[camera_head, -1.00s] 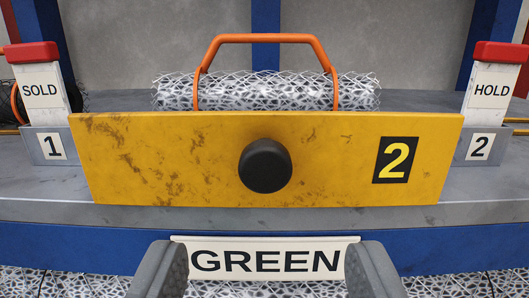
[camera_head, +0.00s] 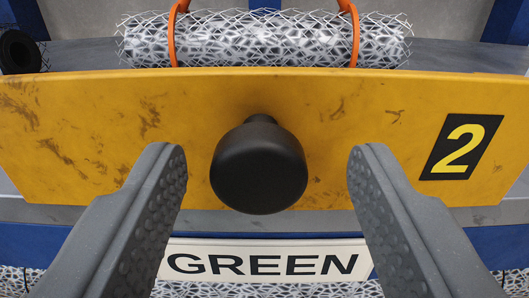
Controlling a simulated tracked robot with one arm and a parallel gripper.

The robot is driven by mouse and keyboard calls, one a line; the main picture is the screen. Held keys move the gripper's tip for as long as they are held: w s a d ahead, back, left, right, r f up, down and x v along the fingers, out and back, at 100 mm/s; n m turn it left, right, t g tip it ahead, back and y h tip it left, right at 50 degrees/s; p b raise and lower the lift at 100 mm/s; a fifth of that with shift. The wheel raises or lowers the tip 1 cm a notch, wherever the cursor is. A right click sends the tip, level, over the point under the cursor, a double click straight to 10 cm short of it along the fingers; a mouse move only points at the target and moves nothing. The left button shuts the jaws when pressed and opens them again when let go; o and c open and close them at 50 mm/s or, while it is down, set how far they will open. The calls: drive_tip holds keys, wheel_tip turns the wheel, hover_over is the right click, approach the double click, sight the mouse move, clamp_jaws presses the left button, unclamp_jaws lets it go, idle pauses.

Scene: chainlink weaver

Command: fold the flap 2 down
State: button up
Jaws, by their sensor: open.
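The yellow flap (camera_head: 330,140) marked with a black-and-yellow 2 (camera_head: 461,147) stands up across the whole view, its face towards me, with dark scuffs. A round black knob (camera_head: 259,168) sticks out from its middle. My gripper (camera_head: 262,170) is open, with one grey finger on each side of the knob. A gap shows between each finger and the knob, and nothing is held. How far the fingertips are from the flap's face is hard to tell.
A dark roll end (camera_head: 20,52) shows at upper left. Below the flap is a white GREEN sign (camera_head: 262,262) on a blue edge, with mesh under it.

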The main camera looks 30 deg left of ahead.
drive_tip(key=shift+w+a, duration=0.15)
drive_tip(key=shift+a, duration=0.05)
